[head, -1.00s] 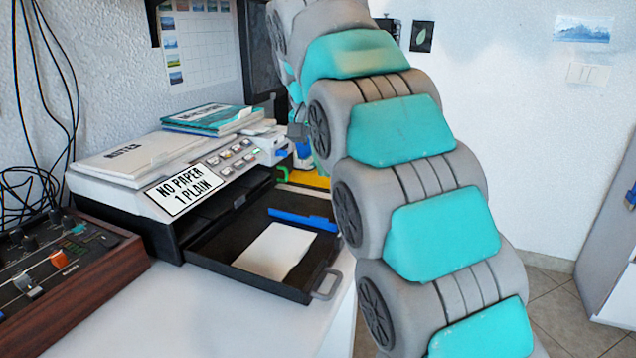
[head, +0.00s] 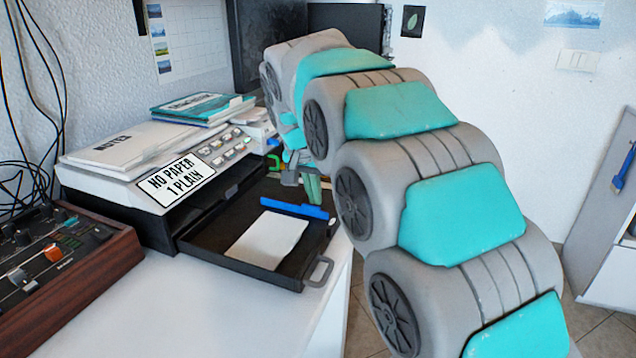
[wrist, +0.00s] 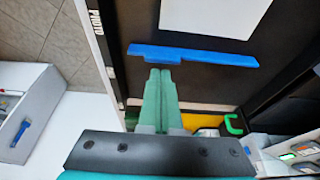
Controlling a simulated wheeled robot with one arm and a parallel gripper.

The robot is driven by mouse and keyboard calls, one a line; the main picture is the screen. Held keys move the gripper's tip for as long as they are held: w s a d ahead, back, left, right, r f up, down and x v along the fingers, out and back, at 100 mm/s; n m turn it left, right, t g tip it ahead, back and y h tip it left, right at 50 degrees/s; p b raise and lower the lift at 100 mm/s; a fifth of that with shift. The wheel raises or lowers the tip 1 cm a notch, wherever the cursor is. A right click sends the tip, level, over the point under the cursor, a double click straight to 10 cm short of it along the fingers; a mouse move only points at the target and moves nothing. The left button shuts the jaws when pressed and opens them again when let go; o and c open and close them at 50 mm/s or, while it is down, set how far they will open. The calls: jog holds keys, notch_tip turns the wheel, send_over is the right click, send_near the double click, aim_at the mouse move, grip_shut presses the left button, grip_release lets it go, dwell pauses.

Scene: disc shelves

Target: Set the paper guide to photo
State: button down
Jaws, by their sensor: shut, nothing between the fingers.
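The blue paper guide (head: 296,209) is a flat bar lying across the dark pulled-out paper tray (head: 208,237) of the printer. A white paper sheet (head: 268,238) lies in the tray on the near side of the guide. The guide also shows in the wrist view (wrist: 195,56), with the sheet (wrist: 215,14) beyond it. My gripper (wrist: 161,74) has its green fingers shut and empty, with tips right by the guide; I cannot tell if they touch. In the head view my gripper (head: 312,196) is just behind the guide.
A notes pad (head: 115,148) and books (head: 203,108) lie on top. The tray handle (head: 320,271) sticks out in front. A wooden-sided mixer (head: 65,255) stands at left. The white table front is clear.

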jog(key=shift+s+a, duration=0.15)
jog(key=shift+s, duration=0.25)
jog(key=shift+s+a+b, duration=0.3)
jog(key=shift+s+b, duration=0.1)
jog(key=shift+s, duration=0.45)
jog(key=shift+s+a+b, duration=0.3)
jog(key=shift+s+b, duration=0.1)
jog(key=shift+s, duration=0.4)
